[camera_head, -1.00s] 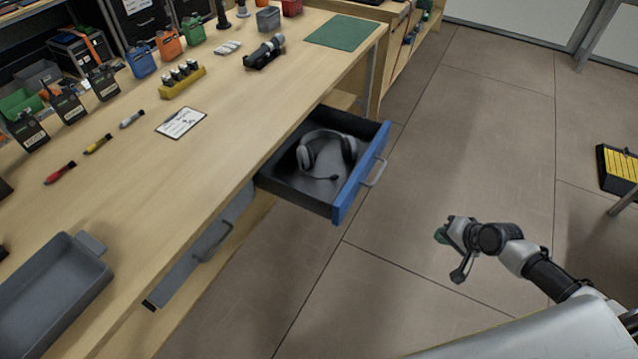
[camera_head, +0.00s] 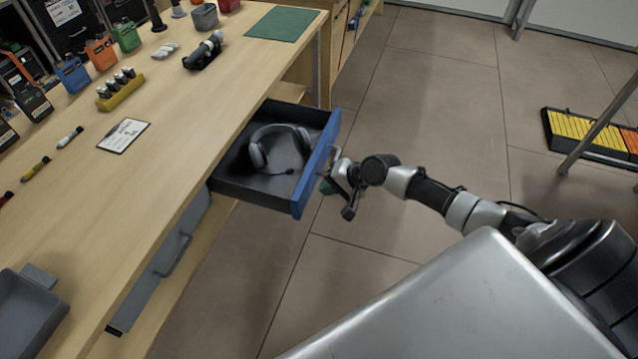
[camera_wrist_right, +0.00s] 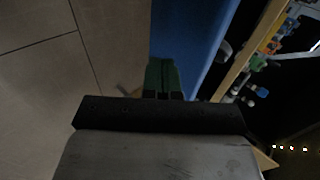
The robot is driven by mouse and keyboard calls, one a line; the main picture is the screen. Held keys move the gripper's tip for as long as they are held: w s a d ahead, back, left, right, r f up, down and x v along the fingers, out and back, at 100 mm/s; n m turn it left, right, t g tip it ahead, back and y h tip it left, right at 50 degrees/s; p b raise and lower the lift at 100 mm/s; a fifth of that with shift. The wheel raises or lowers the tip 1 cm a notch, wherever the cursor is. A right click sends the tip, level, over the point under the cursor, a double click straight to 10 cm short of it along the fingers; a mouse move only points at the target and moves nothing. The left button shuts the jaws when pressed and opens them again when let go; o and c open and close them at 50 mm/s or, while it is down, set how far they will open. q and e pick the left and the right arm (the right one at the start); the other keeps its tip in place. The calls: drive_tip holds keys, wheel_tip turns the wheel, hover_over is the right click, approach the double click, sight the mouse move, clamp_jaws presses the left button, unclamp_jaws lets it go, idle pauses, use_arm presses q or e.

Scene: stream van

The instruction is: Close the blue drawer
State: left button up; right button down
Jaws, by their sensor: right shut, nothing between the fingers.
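The blue drawer (camera_head: 317,168) stands pulled out from under the wooden workbench, with its blue front facing right. A grey headset with a microphone (camera_head: 279,150) lies inside it. My right gripper (camera_head: 327,185) is beside the outer face of the blue front, near the drawer's handle, which it partly hides. In the right wrist view the green fingertips (camera_wrist_right: 163,78) are shut together with nothing between them, and the blue front (camera_wrist_right: 190,40) fills the view just ahead. I cannot tell whether they touch it. My left gripper is not in view.
The workbench (camera_head: 160,180) carries a clipboard (camera_head: 124,135), markers, a grey tray (camera_head: 25,315) and a green mat (camera_head: 284,23). A grey drawer (camera_head: 160,262) below is shut. A yellow-striped case (camera_head: 580,135) lies at far right.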

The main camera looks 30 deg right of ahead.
sight(310, 185)
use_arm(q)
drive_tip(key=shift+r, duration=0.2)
use_arm(e)
drive_tip(key=shift+w+a, duration=0.75)
drive_tip(key=shift+w, duration=0.1)
